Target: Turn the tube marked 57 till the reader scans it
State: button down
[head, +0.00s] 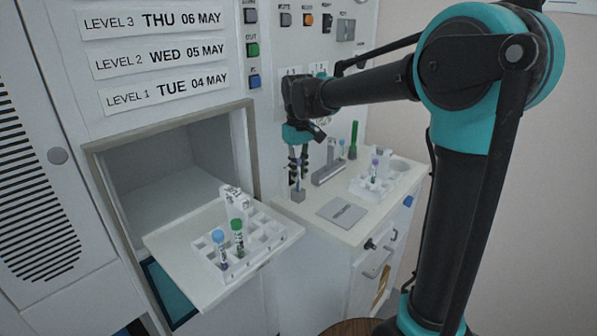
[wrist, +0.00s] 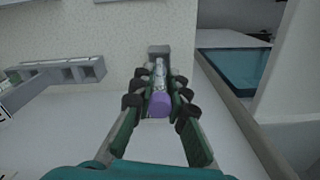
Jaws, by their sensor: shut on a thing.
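My gripper (head: 298,165) is over the left end of the counter, pointing down. In the wrist view my gripper (wrist: 160,100) is shut on a tube with a purple cap (wrist: 160,104). The tube's clear, labelled body (wrist: 159,76) runs between the fingers toward a small grey block (wrist: 159,51). That block (head: 298,195) stands on the counter just below my fingers in the head view. I cannot tell whether the tube's lower end sits in it. The number on the label is too small to read, and I cannot make out a scan signal.
A pull-out shelf (head: 175,250) on the left carries a white rack (head: 275,240) with blue-capped (head: 218,237) and green-capped (head: 237,226) tubes. On the counter are a grey plate (head: 341,212), a long grey holder (head: 328,173), a green tube (head: 353,140) and another white rack (head: 366,189).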

jog(key=shift+f, duration=0.4)
jog(key=shift+f, duration=0.25)
jog(key=c, duration=1.4)
grip_release()
jog(key=shift+c, duration=0.2)
jog(key=shift+r, duration=0.1)
notch_tip(320, 180, up, 12)
jog(key=shift+f, duration=0.1)
